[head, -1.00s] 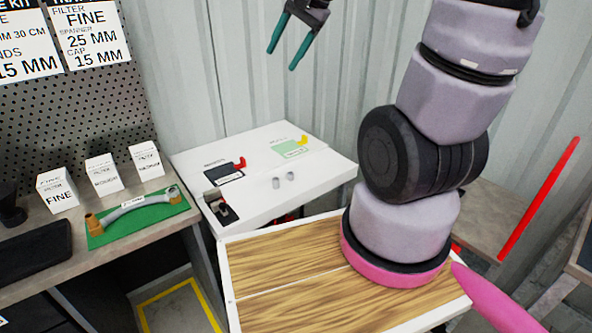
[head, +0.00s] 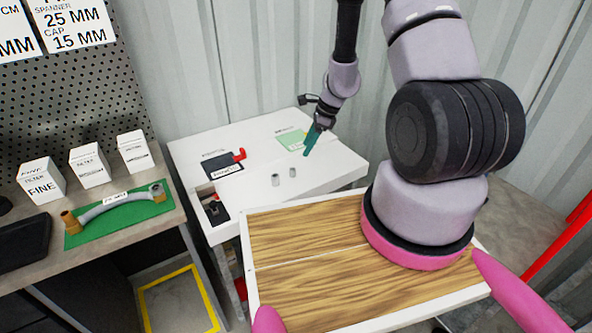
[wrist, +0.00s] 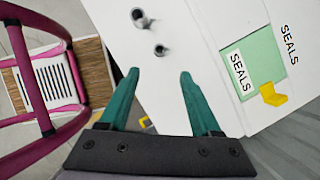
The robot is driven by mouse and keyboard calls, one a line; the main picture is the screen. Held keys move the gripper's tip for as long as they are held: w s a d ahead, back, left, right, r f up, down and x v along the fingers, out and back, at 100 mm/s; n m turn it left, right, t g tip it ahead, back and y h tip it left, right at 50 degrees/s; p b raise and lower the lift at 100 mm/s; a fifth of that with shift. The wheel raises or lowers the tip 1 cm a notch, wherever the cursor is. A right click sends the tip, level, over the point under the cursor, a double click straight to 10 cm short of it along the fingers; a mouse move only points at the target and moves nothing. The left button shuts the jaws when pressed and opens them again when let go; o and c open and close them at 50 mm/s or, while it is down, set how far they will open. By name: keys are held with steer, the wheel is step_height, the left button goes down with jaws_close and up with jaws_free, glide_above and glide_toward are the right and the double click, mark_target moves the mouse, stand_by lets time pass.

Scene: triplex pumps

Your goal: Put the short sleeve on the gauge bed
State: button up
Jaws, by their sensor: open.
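Two small grey sleeves stand on the white worktop, a left one (head: 275,180) and a right one (head: 293,172). The left one looks slightly larger, but I cannot surely tell which is the short one. In the wrist view they show as a farther sleeve (wrist: 141,18) and a nearer sleeve (wrist: 160,50). My gripper (head: 308,153) is open and empty above the worktop, with teal fingers pointing down. In the wrist view, the nearer sleeve lies just beyond the gap between my fingertips (wrist: 160,73). A dark fixture (head: 215,209) sits at the worktop's left front; I cannot confirm it is the gauge bed.
A black tray with a red flag (head: 222,166) lies behind the dark fixture. A green SEALS mat (wrist: 250,62) with a yellow flag (wrist: 273,95) is beside my gripper. Filter boxes (head: 89,168) and a green mat (head: 150,219) with a pipe are on the left bench.

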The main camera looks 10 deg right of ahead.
mark_target(293, 169)
steer(key=x, duration=0.5)
steer(key=shift+d, duration=0.1)
steer(key=shift+a+x, duration=0.2)
steer(key=shift+x, duration=2.7)
steer(key=shift+r, duration=0.1)
jaws_close()
